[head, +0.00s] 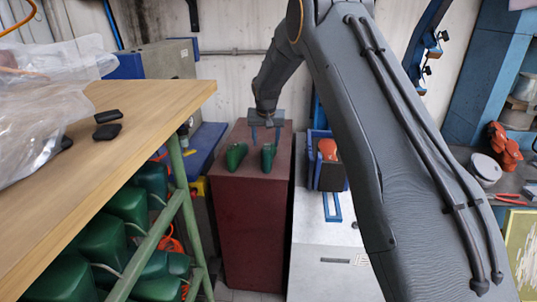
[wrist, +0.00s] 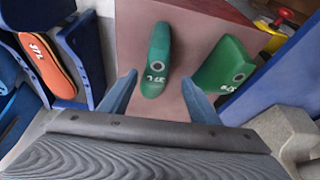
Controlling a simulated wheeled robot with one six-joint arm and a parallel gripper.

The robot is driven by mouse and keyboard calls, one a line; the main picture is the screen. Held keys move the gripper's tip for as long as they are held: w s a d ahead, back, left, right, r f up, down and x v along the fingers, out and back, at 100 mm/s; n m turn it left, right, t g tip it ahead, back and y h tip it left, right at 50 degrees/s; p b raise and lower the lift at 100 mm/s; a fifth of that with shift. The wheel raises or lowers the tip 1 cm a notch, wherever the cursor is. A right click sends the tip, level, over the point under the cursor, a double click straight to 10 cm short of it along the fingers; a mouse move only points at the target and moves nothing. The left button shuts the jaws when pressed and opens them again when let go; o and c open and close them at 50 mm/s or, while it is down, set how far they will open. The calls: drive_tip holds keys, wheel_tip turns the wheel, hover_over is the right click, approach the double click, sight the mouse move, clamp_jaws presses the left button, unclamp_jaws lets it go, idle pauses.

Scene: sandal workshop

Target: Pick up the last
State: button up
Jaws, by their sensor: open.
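Two green lasts stand on a dark red pedestal (head: 252,225). The right last (head: 268,157) and the left last (head: 236,157) are a short way apart in the head view. My gripper (head: 266,133) is open over the pedestal, just behind the right last. In the wrist view this last (wrist: 157,50) shows between and beyond the two blue fingers of my gripper (wrist: 158,78), with a round mark and white lettering on it. The other last (wrist: 224,67) lies outside the fingers to the right. No contact with either last is visible.
A blue bin (head: 313,173) with an orange piece (head: 327,149) stands right of the pedestal. At left is a wooden bench (head: 150,100) with plastic bags and black pieces, with more green lasts (head: 125,205) racked below. A workbench with tools is at right.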

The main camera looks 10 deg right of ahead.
sight(268, 146)
drive_tip(key=p+x, duration=0.1)
drive_tip(key=x, duration=0.2)
drive_tip(key=p+x, duration=0.1)
drive_tip(key=x, duration=0.1)
drive_tip(key=shift+s+d+f+p, duration=0.1)
drive_tip(key=shift+s+d+p, duration=0.2)
drive_tip(key=shift+d, duration=0.1)
drive_tip(key=shift+w+f, duration=0.25)
drive_tip(key=shift+f, duration=0.35)
drive_tip(key=shift+r, duration=0.1)
drive_tip(key=c, duration=1.1)
